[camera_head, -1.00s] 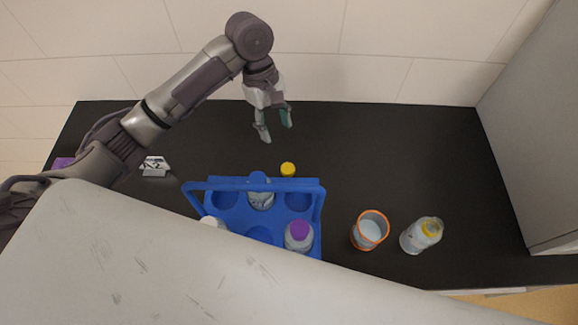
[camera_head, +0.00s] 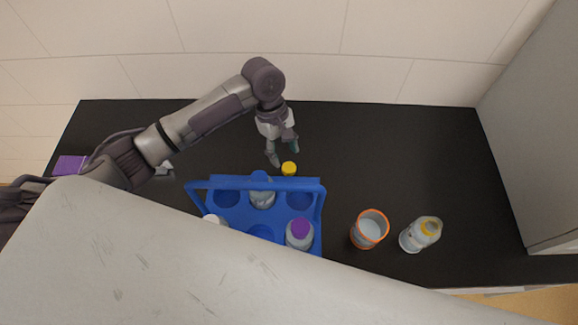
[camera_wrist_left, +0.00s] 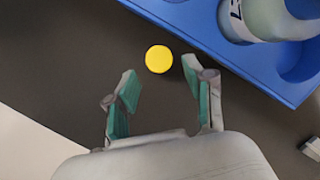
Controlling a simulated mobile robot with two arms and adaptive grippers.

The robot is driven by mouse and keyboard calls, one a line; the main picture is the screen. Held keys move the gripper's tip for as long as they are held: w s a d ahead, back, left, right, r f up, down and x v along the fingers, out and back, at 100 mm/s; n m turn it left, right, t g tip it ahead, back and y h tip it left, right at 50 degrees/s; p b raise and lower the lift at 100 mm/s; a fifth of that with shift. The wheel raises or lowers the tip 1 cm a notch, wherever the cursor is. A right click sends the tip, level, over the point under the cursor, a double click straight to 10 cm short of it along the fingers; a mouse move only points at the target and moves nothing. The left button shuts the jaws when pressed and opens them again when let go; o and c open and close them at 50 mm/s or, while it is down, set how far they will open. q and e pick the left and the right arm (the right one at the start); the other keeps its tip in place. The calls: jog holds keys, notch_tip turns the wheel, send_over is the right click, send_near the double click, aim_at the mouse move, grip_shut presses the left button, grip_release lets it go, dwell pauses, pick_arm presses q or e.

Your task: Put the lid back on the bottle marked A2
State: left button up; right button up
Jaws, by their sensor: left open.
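A small round yellow lid (camera_head: 289,168) lies on the black bench just behind the blue carrier; it also shows in the left wrist view (camera_wrist_left: 159,59). My left gripper (camera_head: 284,158) is open and empty above the bench, close behind the lid. In the left wrist view the lid is just ahead of the gap between the fingertips (camera_wrist_left: 160,82), apart from both. A clear bottle (camera_head: 419,236) with yellow around its neck stands at the right; I cannot read an A2 mark on any bottle. My right gripper is out of view.
The blue carrier (camera_head: 316,212) holds a blue-topped bottle (camera_head: 263,195), a purple-capped bottle (camera_head: 300,235) and a partly hidden white-topped one (camera_head: 212,219). An orange-rimmed cup (camera_head: 369,231) stands to its right. A grey wall (camera_head: 535,130) bounds the right; the back bench is clear.

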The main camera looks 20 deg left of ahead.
aim_at(289, 167)
pick_arm(q)
jog(key=p+x, duration=0.1)
jog(key=x, duration=0.4)
jog(key=shift+w+f, duration=0.1)
jog(key=c, duration=0.5)
